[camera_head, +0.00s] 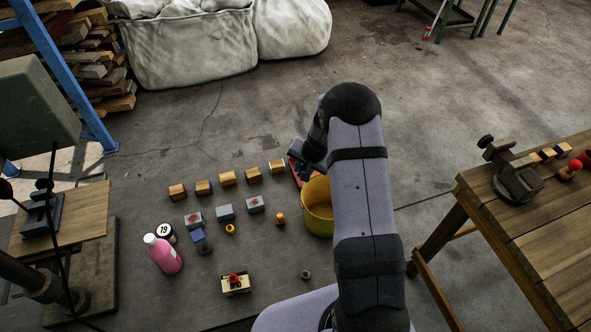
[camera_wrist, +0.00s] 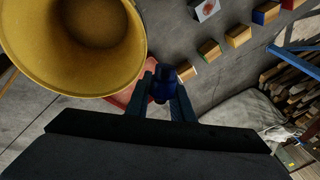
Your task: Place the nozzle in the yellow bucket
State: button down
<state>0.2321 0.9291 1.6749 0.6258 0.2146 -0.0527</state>
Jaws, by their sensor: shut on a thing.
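The yellow bucket (camera_head: 316,222) stands on the dark mat, partly hidden behind my arm in the head view. In the wrist view the bucket (camera_wrist: 36,55) fills the upper left, its open mouth towards the camera; what I see of its inside looks empty. My gripper (camera_wrist: 164,88) is shut on a small dark blue piece, which I take to be the nozzle (camera_wrist: 162,80). The piece is just outside the bucket's rim, to its right in the wrist view. In the head view my gripper is mostly hidden by my arm, and I cannot make out the nozzle there.
A red tray (camera_wrist: 121,98) lies beside the bucket, under my gripper. Rows of small wooden blocks (camera_head: 227,178) and grey boxes (camera_head: 225,212), a pink bottle (camera_head: 163,254) and a toy camera (camera_head: 236,284) stand left of the bucket. A wooden table (camera_head: 540,235) is at right.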

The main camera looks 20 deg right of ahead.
jog(key=s+d+r+g+y, duration=0.1)
jog(key=s+d+g+y, duration=0.1)
jog(key=s+d, duration=0.4)
jog(key=shift+s+d+r, duration=0.2)
jog(key=shift+s+r, duration=0.05)
jog(key=shift+s, duration=0.15)
notch_tip(320, 180, down, 11)
jog(key=b, duration=0.7)
dwell(0.3)
jog(key=c, duration=1.5)
grip_release()
jog(key=shift+o, duration=0.2)
jog(key=shift+r, duration=0.1)
